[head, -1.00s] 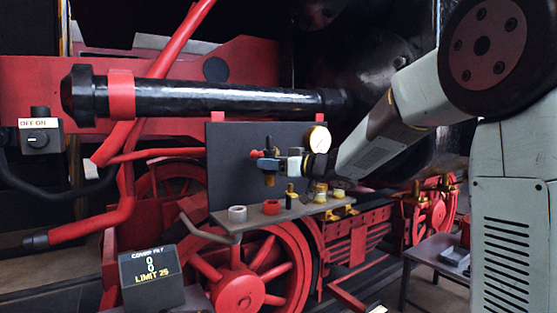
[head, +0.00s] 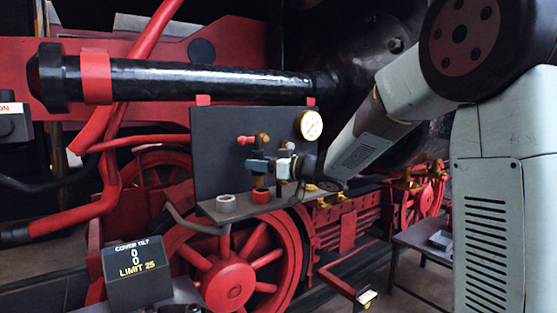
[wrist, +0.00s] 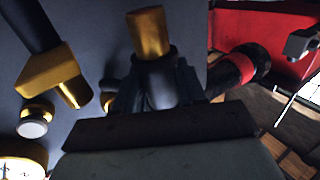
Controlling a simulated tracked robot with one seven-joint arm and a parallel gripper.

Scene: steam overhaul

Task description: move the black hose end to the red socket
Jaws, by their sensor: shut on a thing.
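My gripper (head: 259,166) is shut on the black hose end, whose brass lower part (head: 261,182) points down. It is upright in front of the dark panel, directly over the red socket (head: 261,197) on the grey shelf. The brass part meets the socket's rim in the head view; I cannot tell whether it touches or is inside. In the wrist view the brass part (wrist: 150,32) and a dark collar show between my fingers (wrist: 157,92). The jaws hide most of the hose end's body, and the red socket is not clear in that view.
A grey socket (head: 226,203) stands left of the red one. A small red-handled brass valve (head: 247,140) and a pressure gauge (head: 309,125) are on the dark panel (head: 225,150) close to my gripper. A display box (head: 137,273) reads cover tilt 0, limit 25.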

